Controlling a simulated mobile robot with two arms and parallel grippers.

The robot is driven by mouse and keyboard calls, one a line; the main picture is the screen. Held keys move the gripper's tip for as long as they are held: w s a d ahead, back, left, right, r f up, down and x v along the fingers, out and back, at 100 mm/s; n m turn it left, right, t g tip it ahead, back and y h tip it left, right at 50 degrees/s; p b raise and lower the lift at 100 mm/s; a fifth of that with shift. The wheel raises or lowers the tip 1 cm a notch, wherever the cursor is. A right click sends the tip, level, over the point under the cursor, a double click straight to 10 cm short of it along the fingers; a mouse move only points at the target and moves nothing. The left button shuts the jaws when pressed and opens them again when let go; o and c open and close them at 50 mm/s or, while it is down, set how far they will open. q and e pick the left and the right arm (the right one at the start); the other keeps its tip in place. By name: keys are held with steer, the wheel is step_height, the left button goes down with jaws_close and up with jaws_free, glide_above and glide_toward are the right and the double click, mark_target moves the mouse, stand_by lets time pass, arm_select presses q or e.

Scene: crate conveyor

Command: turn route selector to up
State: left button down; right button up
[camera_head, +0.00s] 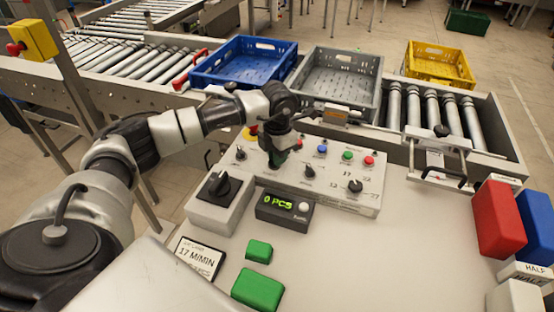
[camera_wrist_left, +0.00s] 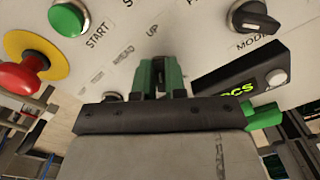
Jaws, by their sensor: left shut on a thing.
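The grey control panel (camera_head: 335,197) stands on the table. My left gripper (camera_head: 279,160) is lowered onto it between two black knobs. In the left wrist view its green-faced fingers (camera_wrist_left: 165,82) are closed together at the panel, beside printed "AHEAD" and "UP" labels. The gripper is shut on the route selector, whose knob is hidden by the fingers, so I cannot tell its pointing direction. My right gripper is in neither view.
Black knobs (camera_head: 309,171), a blue button (camera_head: 322,149) and a red emergency stop (camera_wrist_left: 25,65) are nearby. A counter display (camera_head: 284,206) sits in front.

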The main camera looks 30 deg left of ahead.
arm_select(q)
steer(key=shift+m+b, duration=0.55)
steer(key=shift+m, duration=0.45)
steer(key=shift+r, duration=0.1)
steer(key=c, duration=1.2)
jaws_free()
step_height(320, 180, up, 11)
steer(key=shift+f+b, duration=0.1)
steer(key=shift+b, duration=0.9)
